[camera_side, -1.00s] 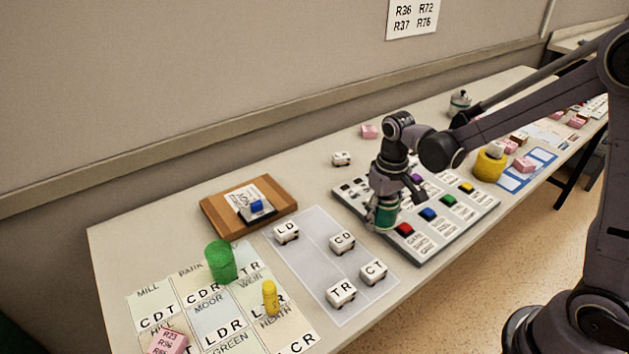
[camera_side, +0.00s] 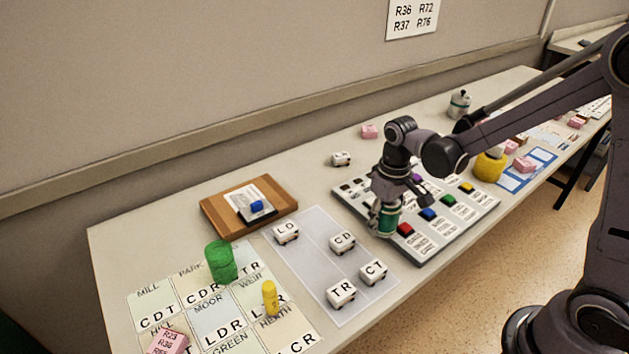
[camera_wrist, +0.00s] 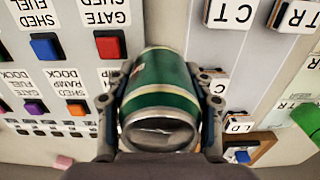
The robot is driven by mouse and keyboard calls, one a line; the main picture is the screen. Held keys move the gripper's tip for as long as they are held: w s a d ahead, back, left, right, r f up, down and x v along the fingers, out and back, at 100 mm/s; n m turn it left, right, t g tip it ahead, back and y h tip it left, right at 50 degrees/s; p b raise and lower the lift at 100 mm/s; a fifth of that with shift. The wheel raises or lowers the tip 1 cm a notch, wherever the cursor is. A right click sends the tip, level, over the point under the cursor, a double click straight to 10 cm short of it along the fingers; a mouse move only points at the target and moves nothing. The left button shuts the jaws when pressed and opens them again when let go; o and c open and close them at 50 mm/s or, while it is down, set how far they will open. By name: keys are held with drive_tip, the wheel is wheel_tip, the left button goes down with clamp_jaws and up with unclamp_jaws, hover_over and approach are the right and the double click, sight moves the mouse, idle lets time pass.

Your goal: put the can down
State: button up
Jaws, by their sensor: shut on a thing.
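The can (camera_side: 387,220) is green with pale bands and a silvery end. My gripper (camera_side: 384,212) is shut on it and holds it at the left edge of the panel of coloured buttons. In the wrist view the can (camera_wrist: 160,90) sits between the two fingers of my gripper (camera_wrist: 160,98), one on each side. It looks roughly upright in the side view. I cannot tell whether its base touches the panel or table.
The button panel (camera_side: 450,228) lies to the right, with a red button (camera_side: 405,229) close to the can. A pale mat (camera_side: 318,262) with several lettered white blocks is on the left. A wooden board (camera_side: 222,218), a green cylinder (camera_side: 221,262) and a yellow piece (camera_side: 270,298) stand further left.

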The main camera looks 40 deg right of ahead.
drive_tip(key=w+d+r+m, duration=0.2)
drive_tip(key=w+r+m, duration=0.1)
drive_tip(key=w+m, duration=0.2)
drive_tip(key=w+d+r+m, duration=0.3)
drive_tip(key=w+m, duration=0.3)
drive_tip(key=m, duration=0.4)
drive_tip(key=shift+a, duration=0.1)
hover_over(322, 217)
wheel_tip(322, 217, down, 7)
drive_tip(key=shift+f, duration=1.8)
drive_tip(key=shift+f, duration=0.15)
drive_tip(key=o, duration=0.8)
